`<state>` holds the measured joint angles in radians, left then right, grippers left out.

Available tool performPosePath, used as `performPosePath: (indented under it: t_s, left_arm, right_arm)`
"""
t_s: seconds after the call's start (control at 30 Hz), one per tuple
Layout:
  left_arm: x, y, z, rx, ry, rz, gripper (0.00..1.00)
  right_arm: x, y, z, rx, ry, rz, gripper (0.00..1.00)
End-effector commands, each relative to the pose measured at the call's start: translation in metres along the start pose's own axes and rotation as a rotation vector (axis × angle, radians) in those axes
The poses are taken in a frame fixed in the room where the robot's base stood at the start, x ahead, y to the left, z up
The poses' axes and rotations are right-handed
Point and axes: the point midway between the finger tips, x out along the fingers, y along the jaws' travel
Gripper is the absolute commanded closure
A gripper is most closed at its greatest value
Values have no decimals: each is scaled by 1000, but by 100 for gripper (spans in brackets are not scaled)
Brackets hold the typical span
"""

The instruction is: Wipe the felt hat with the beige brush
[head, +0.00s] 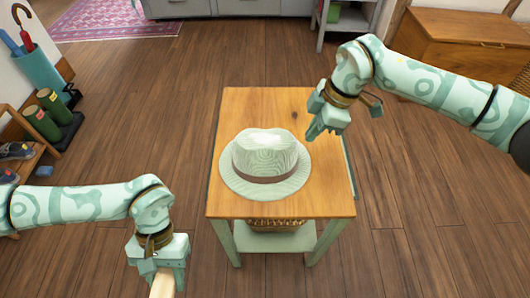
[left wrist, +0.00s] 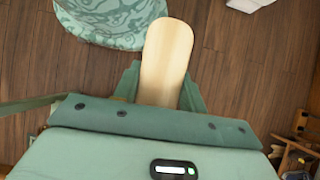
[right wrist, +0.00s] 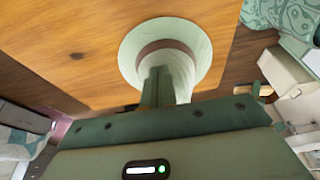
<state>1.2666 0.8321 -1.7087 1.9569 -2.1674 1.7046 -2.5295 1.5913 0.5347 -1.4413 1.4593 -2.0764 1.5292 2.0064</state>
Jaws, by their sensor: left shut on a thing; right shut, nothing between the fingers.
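The pale green felt hat (head: 265,150) with a brown band sits upright, brim down, on the wooden top of a small table (head: 245,105). It also shows in the right wrist view (right wrist: 190,50). My left gripper (head: 166,272) is shut on the beige brush (head: 162,286), left of and in front of the table, apart from the hat. In the left wrist view a smooth, rounded pale wooden part of the brush (left wrist: 167,58) sticks out between the fingers; bristles are not visible. My right gripper (head: 314,132) is shut and empty, above the table to the hat's right.
A basket (head: 276,225) stands on the table's lower shelf. At the left are green boots (head: 45,122), an umbrella stand (head: 38,72) and a shoe bench. A wooden chest (head: 465,40) stands at the back right. The plank floor around the table is clear.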

Motion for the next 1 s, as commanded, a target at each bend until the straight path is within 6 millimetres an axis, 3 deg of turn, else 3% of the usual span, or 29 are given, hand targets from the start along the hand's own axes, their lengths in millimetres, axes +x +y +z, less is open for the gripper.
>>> performPosePath:
  t_s: [1.0]
  left_arm:
    - [2, 0, -1, 0, -3, 0, 77]
  right_arm:
    - [20, 0, 6, -1, 0, -1, 100]
